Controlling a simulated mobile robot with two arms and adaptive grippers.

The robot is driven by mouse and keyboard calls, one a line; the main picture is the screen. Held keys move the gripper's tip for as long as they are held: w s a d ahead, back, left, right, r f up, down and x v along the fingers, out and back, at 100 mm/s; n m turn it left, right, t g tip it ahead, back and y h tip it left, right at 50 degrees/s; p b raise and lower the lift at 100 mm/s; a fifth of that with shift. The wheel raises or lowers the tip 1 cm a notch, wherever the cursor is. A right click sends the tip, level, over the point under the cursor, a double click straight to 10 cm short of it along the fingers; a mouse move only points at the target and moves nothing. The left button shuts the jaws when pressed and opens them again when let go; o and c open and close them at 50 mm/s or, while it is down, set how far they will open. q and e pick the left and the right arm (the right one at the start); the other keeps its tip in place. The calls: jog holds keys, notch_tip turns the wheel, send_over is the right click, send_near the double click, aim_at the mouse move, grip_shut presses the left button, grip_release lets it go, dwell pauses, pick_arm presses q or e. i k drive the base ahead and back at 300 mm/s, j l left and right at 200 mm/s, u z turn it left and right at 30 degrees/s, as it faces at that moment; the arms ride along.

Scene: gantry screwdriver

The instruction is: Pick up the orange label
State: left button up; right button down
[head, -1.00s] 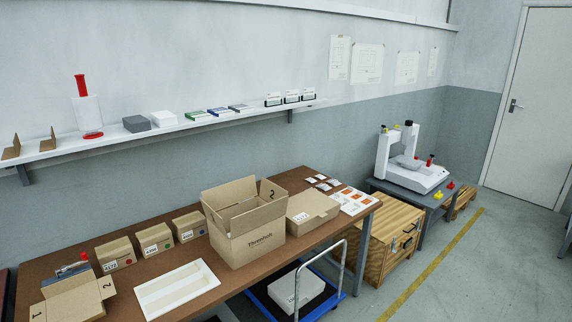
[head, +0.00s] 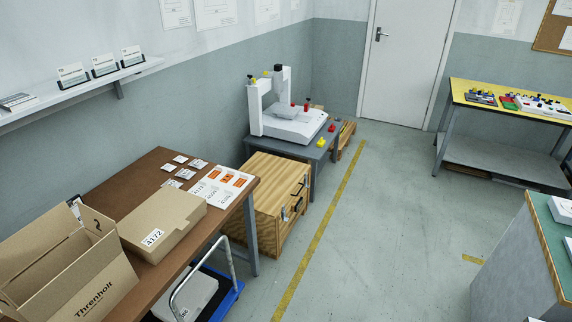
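Several orange labels lie on a white sheet (head: 205,196) at the right end of the brown table, in the head view. One orange label (head: 213,174) is near the sheet's upper edge, and others sit close beside it. White labels with print lie on the same sheet, nearer the front. Neither of my grippers shows in the view.
An open carton (head: 60,265) and a closed box marked 4172 (head: 160,222) stand left of the sheet. Small cards (head: 172,183) lie behind it. A wooden crate (head: 268,200) and the gantry machine (head: 290,122) stand beyond the table. Grey floor (head: 390,220) is clear on the right.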

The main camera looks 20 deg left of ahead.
aim_at(230, 174)
jog(key=i+l+u, duration=0.1)
jog(key=i, duration=0.6)
jog(key=i+l+u, duration=0.15)
jog(key=i, duration=0.6)
jog(key=i+j+u, duration=0.1)
jog(key=i+u, duration=0.2)
jog(key=u, duration=0.15)
jog(key=i+u, duration=0.45)
jog(key=i+l+u, duration=0.1)
jog(key=u, duration=0.4)
jog(key=i+l, duration=0.05)
jog(key=i, duration=0.05)
